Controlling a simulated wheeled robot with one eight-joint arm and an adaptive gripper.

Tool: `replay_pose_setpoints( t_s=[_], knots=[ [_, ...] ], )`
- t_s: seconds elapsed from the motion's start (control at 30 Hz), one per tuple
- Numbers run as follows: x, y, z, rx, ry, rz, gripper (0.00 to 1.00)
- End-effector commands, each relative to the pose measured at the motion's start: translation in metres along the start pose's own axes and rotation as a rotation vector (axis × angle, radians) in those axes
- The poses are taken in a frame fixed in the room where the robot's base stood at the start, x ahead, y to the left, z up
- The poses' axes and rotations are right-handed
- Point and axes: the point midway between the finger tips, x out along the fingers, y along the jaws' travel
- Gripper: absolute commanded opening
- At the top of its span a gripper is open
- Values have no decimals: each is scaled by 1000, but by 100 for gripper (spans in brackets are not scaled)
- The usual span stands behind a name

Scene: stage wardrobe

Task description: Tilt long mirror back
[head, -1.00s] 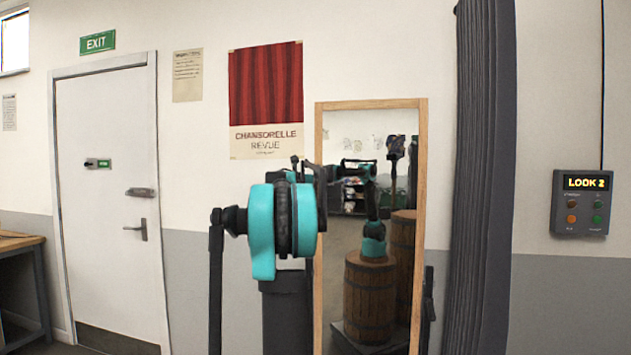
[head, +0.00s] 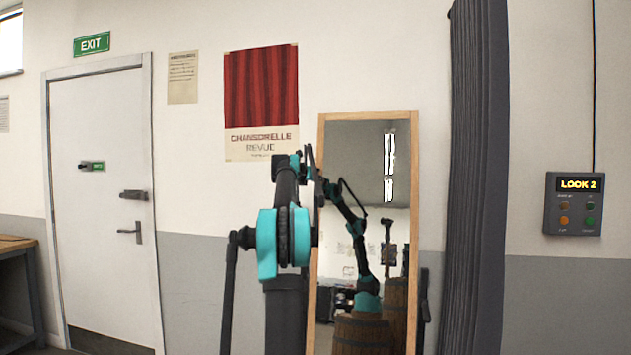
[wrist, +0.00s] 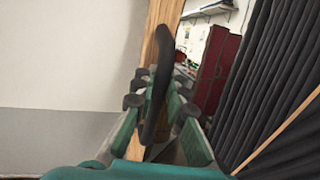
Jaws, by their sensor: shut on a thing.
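The long mirror (head: 372,150) has a pale wooden frame and stands in front of the wall, right of the poster. Its top leans back, and the glass reflects a tall window, a wall, barrels and my arm. In the wrist view the frame's wooden edge (wrist: 163,25) runs upright, with a black curved handle (wrist: 163,50) on it. My gripper (wrist: 158,92) is shut on this handle, one finger on each side. In the head view my arm hides part of the mirror's left edge, and the grip cannot be made out there.
A dark pleated curtain (head: 478,170) hangs close to the mirror's right. A control box (head: 573,204) reading LOOK 2 is on the right wall. A white door (head: 100,200) and a workbench (head: 18,243) are at the left. The red curtain poster (head: 261,100) hangs behind my arm.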

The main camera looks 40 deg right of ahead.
Motion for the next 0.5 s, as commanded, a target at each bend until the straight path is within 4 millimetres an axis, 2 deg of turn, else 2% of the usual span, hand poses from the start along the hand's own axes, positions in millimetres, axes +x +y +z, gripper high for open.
replay_pose_setpoints(
  t_s=[0.13, 0.17, 0.33, 0.5],
  knots=[
    [1, 1, 0, -3, -3, 3, 0],
    [1, 1, 0, -3, -3, 3, 11],
    [1, 1, 0, -2, -2, 2, 32],
    [0, 1, 0, -2, -2, 1, 34]
  ],
)
